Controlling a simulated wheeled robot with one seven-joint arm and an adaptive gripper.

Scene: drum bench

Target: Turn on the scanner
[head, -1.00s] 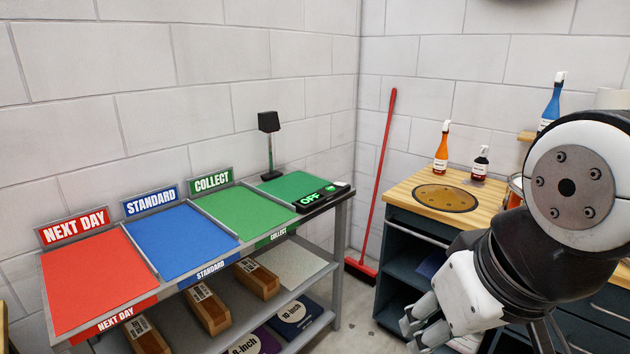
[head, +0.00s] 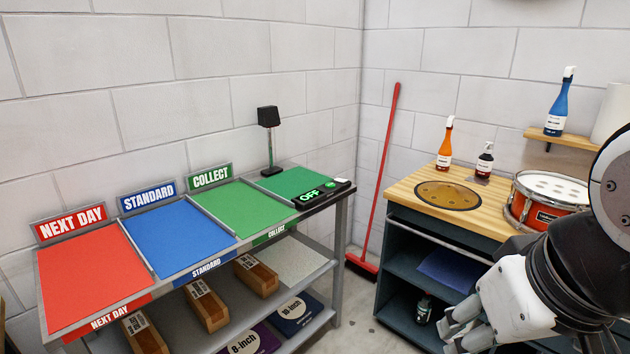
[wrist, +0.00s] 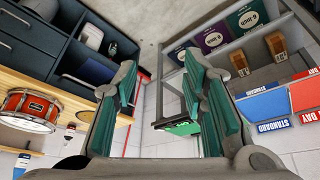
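The scanner is a black head on a thin post (head: 268,118) at the back right of the sorting bench, above a green pad (head: 290,183). A black panel (head: 318,194) at the pad's front edge reads OFF in green and has a round green button (head: 330,185). My gripper (head: 458,333) is at the lower right in the head view, well apart from the scanner, in front of the wooden counter. In the wrist view my gripper (wrist: 160,85) has its two fingers spread wide with nothing between them. The green pad's edge shows upside down behind the fingers.
Red (head: 90,270), blue (head: 178,240) and green (head: 242,209) trays line the bench, with boxes on the shelf below. A red broom (head: 382,180) leans in the corner. The counter (head: 410,192) holds bottles and a red drum (head: 545,212). Floor shows between bench and counter.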

